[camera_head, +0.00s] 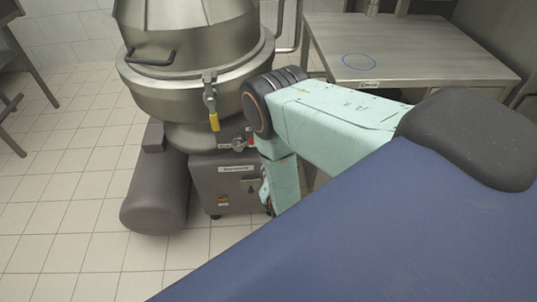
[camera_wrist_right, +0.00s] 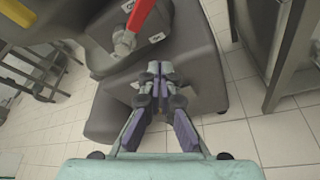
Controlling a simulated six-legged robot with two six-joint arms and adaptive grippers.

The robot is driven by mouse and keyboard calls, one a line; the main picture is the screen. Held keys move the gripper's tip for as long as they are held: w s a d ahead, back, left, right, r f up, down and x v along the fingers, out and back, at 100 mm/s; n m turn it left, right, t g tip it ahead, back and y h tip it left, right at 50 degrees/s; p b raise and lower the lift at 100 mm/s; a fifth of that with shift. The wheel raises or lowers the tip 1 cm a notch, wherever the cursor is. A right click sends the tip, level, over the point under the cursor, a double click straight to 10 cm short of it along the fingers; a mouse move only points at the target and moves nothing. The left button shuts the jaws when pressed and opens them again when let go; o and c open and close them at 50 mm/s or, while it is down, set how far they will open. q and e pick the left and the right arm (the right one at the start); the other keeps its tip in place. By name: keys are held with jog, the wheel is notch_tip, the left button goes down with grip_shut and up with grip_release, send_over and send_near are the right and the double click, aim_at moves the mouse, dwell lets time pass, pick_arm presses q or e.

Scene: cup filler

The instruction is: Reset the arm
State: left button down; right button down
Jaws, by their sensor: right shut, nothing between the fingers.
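My right arm crosses the head view in front of the cup filler (camera_head: 195,80), with its gripper hidden there. In the right wrist view my right gripper (camera_wrist_right: 160,68) is shut and empty, its two fingers meeting in front of the machine's dark grey body (camera_wrist_right: 195,50). A red-handled valve (camera_wrist_right: 138,17) is just above and left of the fingertips in that picture, apart from them. The red handle also shows partly behind my arm in the head view (camera_head: 251,141). My left gripper is not in view.
A steel table (camera_head: 440,66) with a blue ring marking (camera_head: 358,62) stands at the back right. A yellow-handled valve (camera_head: 214,122) hangs on the machine's bowl. A grey motor housing (camera_head: 157,190) is at its left. Tiled floor (camera_head: 60,220) is clear on the left.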

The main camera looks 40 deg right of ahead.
jog(key=shift+s+a+r, duration=0.15)
jog(key=shift+s+a, duration=0.05)
jog(key=shift+s, duration=0.05)
jog(key=shift+d, duration=0.1)
dwell(0.3)
